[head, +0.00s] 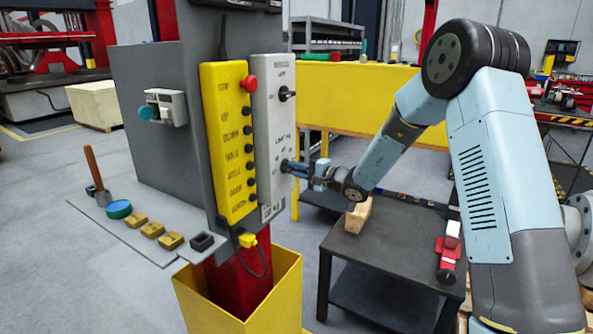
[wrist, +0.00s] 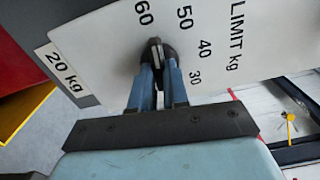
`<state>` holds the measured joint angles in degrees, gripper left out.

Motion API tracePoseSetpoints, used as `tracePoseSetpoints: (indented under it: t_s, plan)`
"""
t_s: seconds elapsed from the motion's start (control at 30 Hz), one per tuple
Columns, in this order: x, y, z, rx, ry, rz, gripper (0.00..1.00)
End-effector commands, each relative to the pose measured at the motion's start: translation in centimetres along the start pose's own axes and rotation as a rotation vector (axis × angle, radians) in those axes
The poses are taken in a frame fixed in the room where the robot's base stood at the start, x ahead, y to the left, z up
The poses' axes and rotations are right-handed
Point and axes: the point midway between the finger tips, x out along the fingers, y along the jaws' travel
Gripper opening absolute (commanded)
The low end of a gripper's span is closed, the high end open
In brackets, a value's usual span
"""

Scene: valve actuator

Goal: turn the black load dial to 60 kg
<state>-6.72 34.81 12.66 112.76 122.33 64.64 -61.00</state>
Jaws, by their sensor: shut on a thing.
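The black load dial (wrist: 155,50) is on the white panel (wrist: 100,55), under the lettering LIMIT kg. The numbers 60, 50, 40 and 30 are printed in an arc around it. In the wrist view my gripper (wrist: 159,66) has its two blue fingers closed on the dial from either side. A pale mark shows on the dial's end, toward the gap between 60 and 50; its exact reading cannot be told.
Another black knob (head: 286,94) sits higher on the white panel. A yellow button box (head: 228,150) with a red button stands left of it. A low dark table (head: 375,245) holding a wooden block (head: 358,216) is below my arm. A 20 kg label (wrist: 62,70) shows nearby.

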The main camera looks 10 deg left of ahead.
Motion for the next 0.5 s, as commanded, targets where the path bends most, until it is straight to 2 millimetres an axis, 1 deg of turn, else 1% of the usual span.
tracePoseSetpoints:
  t_s: [0.03,0.23,0.5]
  plan:
    - [-0.09,0.61,0.15,-0.017,-0.001,0.011,0.0]
    - [-0.09,0.64,0.17,-0.085,-0.002,0.011,0.0]
    - [-0.1,0.7,0.19,-0.115,-0.003,0.012,0.0]
